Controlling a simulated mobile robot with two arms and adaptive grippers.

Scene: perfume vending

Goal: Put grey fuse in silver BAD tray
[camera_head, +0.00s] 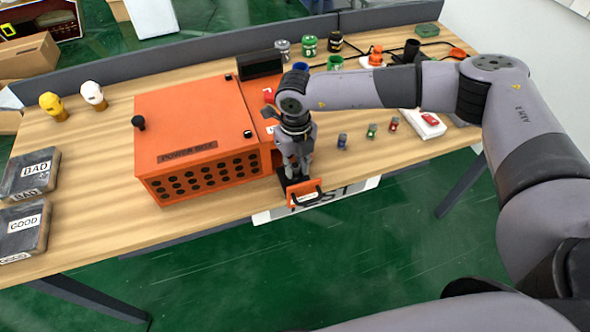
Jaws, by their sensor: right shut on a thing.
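The BAD tray (44,182) is a dark grey tray with a white label at the left edge of the table. My right gripper (296,174) points down at the small orange drawer (304,191) at the front of the orange power box (190,130). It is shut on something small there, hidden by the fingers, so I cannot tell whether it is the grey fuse. Small fuses stand to the right of the gripper: a blue-grey one (342,141), a green one (372,130) and a red one (393,124). My left gripper is not in view.
The GOOD tray (22,232) lies in front of the BAD tray. Yellow (52,106) and white (94,95) head-shaped things stand behind them. Several jars, sockets and a cable stand along the back. The table's front left is clear.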

